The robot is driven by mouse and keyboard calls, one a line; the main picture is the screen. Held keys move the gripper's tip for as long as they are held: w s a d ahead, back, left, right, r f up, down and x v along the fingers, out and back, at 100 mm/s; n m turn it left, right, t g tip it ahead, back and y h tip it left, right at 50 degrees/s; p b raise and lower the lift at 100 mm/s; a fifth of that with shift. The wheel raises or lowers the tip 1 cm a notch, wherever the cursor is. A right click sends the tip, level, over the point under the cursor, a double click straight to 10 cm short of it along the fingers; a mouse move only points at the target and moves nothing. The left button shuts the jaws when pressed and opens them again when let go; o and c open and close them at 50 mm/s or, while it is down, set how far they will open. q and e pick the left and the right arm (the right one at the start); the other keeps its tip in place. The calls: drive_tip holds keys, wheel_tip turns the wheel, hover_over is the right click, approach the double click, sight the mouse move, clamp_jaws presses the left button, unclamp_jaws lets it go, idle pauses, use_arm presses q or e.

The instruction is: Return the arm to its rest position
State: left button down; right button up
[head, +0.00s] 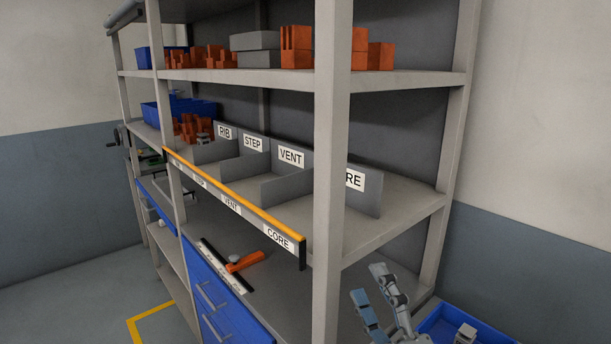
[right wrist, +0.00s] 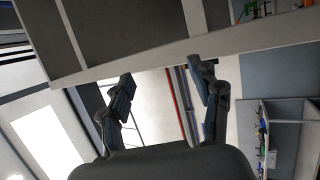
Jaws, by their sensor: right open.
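My right gripper (head: 369,283) is at the lower right of the head view, in front of the lower part of the rack. Its two fingers point up and stand apart, with nothing between them. In the right wrist view the gripper (right wrist: 160,80) also shows its fingers spread and empty, with a pale shelf or beam edge across the view beyond them. My left gripper is not in view. Most of my right arm is outside the head view.
The grey rack (head: 331,180) has an upright close to my right gripper. Its middle shelf has labelled dividers (head: 290,159); copper electrodes (head: 297,46) stand on the top shelf. A blue bin (head: 503,322) lies right of the gripper. An orange-handled tool (head: 245,262) lies on the worktop.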

drive_tip(key=d+f+m+g+h, duration=0.2)
drive_tip(key=d+f+m+h, duration=0.1)
drive_tip(key=f+m, duration=0.25)
drive_tip(key=d+f+m+g+h, duration=0.2)
drive_tip(key=d+f+m+h, duration=0.2)
drive_tip(key=f, duration=0.3)
drive_tip(key=s+d+f+m+g+h, duration=0.1)
drive_tip(key=s+d+f+m+g, duration=0.15)
drive_tip(key=s+f+g, duration=0.35)
drive_tip(key=s+d+f+m+g, duration=0.1)
drive_tip(key=s+f+m, duration=0.25)
drive_tip(key=f, duration=0.45)
drive_tip(key=s+f+m+g, duration=0.3)
drive_tip(key=s+f+g, duration=0.4)
drive_tip(key=s, duration=0.6)
wheel_tip(320, 180, down, 31)
drive_tip(key=s+b, duration=0.2)
drive_tip(key=b, duration=0.3)
drive_tip(key=s+d+f+g+b, duration=0.1)
drive_tip(key=s+f+b, duration=0.1)
drive_tip(key=s+f, duration=0.6)
drive_tip(key=s+d+f+g+b, duration=0.1)
drive_tip(key=s+f+b, duration=0.2)
drive_tip(key=s+f, duration=0.5)
wheel_tip(320, 180, down, 6)
drive_tip(key=shift+s+d+f, duration=0.1)
drive_tip(key=shift+s+d, duration=0.3)
